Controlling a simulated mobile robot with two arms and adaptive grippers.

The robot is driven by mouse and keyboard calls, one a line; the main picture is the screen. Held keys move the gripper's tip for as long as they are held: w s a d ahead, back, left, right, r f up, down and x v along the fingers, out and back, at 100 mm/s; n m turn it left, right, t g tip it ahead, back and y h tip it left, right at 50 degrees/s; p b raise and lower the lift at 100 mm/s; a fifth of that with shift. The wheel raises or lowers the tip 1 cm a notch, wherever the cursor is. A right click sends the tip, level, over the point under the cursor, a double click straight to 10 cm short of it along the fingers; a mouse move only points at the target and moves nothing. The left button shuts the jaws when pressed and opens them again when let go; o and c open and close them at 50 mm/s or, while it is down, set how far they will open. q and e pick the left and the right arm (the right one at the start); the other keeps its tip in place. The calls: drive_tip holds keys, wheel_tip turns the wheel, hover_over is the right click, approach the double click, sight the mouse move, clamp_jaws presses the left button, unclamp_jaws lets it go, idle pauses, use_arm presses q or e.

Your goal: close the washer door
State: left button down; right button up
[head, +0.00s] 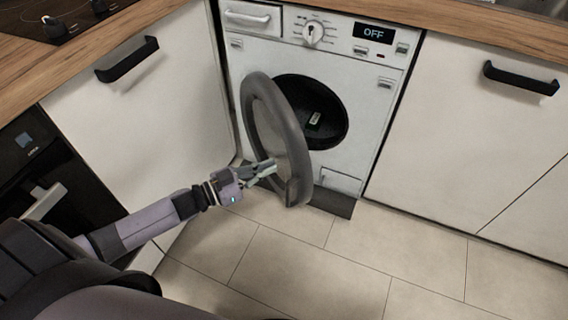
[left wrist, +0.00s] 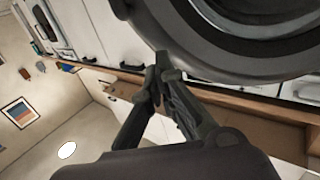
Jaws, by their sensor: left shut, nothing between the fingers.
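The washer (head: 370,95) is white and built in under the counter, with its display reading OFF. Its round door (head: 262,115), a grey ring with a glassy middle, stands open, swung out to the left of the dark drum opening (head: 325,120). My left gripper (head: 272,168) is shut and empty at the lower left side of the door. In the left wrist view the fingertips (left wrist: 162,62) are together close to the grey door rim (left wrist: 225,50); I cannot tell whether they touch it. My right gripper is not in view.
A wooden counter (head: 450,22) runs above. White cabinets with black handles (head: 128,60) flank the washer, and an oven (head: 45,160) stands at the left. The tiled floor (head: 330,265) in front is clear.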

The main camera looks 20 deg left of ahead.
sight(293, 158)
use_arm(q)
drive_tip(key=x, duration=0.4)
drive_tip(key=shift+w+b, duration=0.1)
drive_tip(key=shift+b, duration=0.25)
drive_tip(key=shift+w+d, duration=0.35)
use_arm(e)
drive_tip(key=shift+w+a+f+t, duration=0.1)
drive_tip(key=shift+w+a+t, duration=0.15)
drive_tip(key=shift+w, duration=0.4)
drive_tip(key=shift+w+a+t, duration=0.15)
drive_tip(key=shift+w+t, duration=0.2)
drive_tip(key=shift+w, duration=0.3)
